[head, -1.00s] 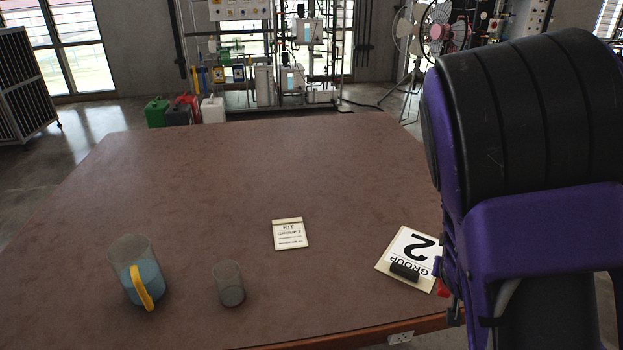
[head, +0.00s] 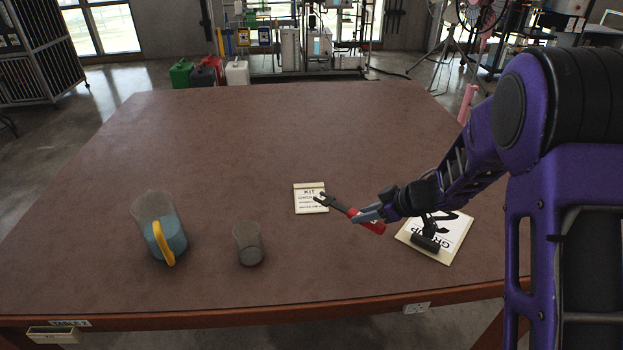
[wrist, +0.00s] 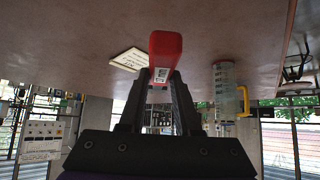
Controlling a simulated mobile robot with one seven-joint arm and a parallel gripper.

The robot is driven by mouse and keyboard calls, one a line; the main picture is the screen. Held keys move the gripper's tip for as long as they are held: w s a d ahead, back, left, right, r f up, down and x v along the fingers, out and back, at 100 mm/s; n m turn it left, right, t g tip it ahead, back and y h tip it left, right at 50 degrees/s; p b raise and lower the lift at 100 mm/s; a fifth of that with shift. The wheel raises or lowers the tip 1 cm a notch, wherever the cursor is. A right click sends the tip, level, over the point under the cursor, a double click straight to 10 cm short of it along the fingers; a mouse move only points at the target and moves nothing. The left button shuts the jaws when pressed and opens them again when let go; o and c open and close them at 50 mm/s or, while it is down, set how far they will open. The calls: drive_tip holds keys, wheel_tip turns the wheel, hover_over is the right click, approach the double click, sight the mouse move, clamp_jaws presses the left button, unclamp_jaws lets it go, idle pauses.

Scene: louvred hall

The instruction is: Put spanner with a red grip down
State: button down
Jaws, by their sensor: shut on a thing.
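The spanner with a red grip (head: 370,224) is in my gripper (head: 372,216) in the head view, held over the table's right half. Its dark open-ended head (head: 332,203) points left and away, overlapping the edge of the kit card in the picture. My gripper is shut on the red grip. In the wrist view the red grip (wrist: 166,50) stands between the two fingertips (wrist: 160,85), and the spanner's head is hidden. The brown table (head: 240,135) lies below; the height of the spanner above it is hard to tell.
A kit card (head: 310,192) lies mid-table. A group sign (head: 445,228) lies under my arm. A grey cup (head: 248,245) and a jug with blue liquid and a yellow handle (head: 160,232) stand at front left. The back of the table is clear.

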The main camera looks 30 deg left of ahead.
wheel_tip(320, 180, down, 10)
drive_tip(key=b, duration=0.3)
idle(0.3)
drive_tip(key=c, duration=0.6)
unclamp_jaws()
drive_tip(key=shift+f, duration=0.15)
drive_tip(key=shift+r, duration=0.25)
drive_tip(key=p+v, duration=0.2)
drive_tip(key=v, duration=1)
drive_tip(key=shift+p, duration=0.3)
